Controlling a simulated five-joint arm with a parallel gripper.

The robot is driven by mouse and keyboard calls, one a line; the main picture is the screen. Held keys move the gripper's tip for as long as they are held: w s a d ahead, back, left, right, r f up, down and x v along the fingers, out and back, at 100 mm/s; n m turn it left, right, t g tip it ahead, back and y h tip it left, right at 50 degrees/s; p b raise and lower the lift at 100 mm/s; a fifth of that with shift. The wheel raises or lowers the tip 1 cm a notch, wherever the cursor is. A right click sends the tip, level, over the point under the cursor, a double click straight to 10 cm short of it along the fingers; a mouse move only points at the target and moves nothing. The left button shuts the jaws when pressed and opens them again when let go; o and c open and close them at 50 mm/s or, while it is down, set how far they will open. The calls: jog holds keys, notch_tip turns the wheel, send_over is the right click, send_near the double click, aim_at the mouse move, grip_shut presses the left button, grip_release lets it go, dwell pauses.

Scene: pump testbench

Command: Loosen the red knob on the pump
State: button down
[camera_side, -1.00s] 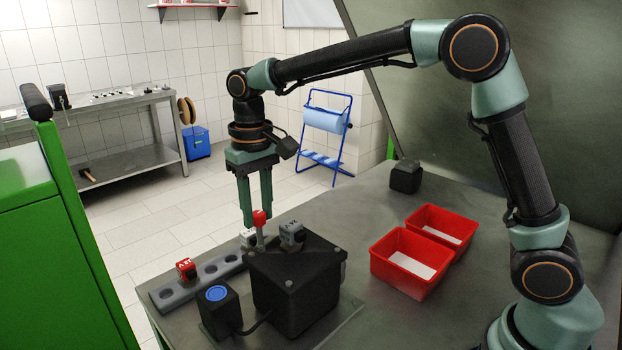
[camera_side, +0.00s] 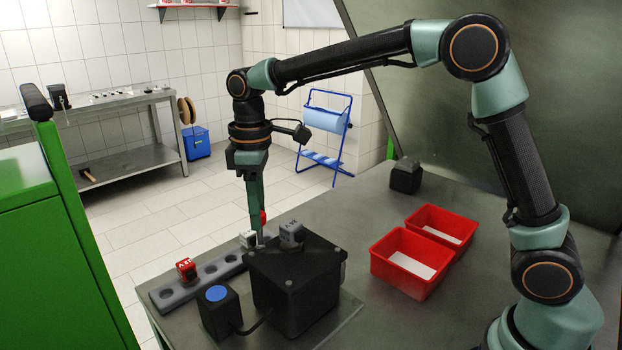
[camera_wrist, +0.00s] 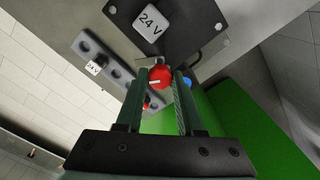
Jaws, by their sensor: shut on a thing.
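The black pump block (camera_side: 292,290) stands on a plate at the front of the grey table. The red knob (camera_side: 263,216) is at its back left corner, mostly hidden in the side view by my gripper's fingers. My gripper (camera_side: 257,222) points straight down there, seen nearly edge-on. In the wrist view, my gripper (camera_wrist: 159,80) has the round red knob (camera_wrist: 160,73) between its two fingertips and is shut on it. A white line shows on the knob's face. The pump block (camera_wrist: 183,40) is just beyond the fingertips. How loose the knob is cannot be seen.
A grey rail (camera_side: 208,277) at the left holds a red block (camera_side: 186,269) and a white block (camera_side: 248,239). A blue-button box (camera_side: 217,311) stands in front. Red bins (camera_side: 404,272) are at right.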

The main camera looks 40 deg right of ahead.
jog(key=shift+r+n, duration=0.15)
jog(key=shift+n, duration=0.15)
jog(key=c, duration=0.5)
grip_release()
notch_tip(320, 180, up, 12)
dwell(0.4)
